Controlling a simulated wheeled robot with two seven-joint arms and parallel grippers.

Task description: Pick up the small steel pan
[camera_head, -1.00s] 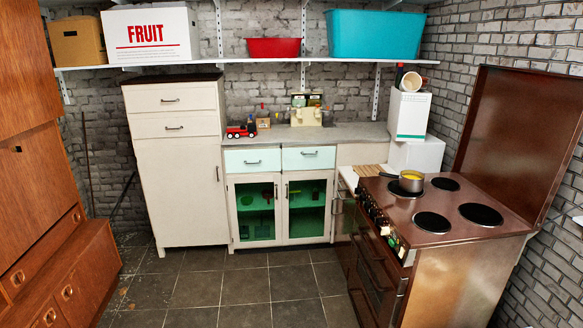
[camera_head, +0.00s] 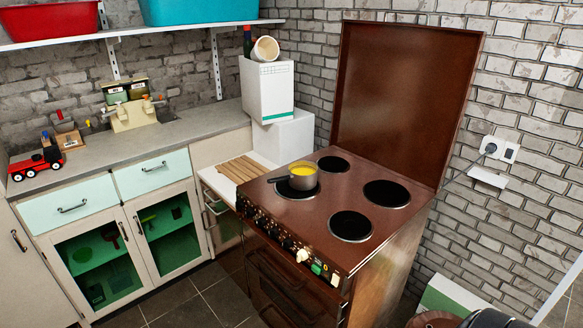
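The small steel pan (camera_head: 304,183) stands upright on the left-hand hotplate of the brown cooker (camera_head: 310,222). It has yellow contents, and its dark handle (camera_head: 278,179) points left towards the cooker's control edge. The pan's steel side and rim are in plain sight, and nothing covers it. Neither of my grippers shows in the head view.
Other hotplates (camera_head: 387,193) on the cooker are bare. The raised brown lid (camera_head: 405,95) stands behind them. A wooden slatted board (camera_head: 247,168) lies left of the cooker. White boxes (camera_head: 267,90) are stacked behind it. Dark floor (camera_head: 195,300) is clear at lower left.

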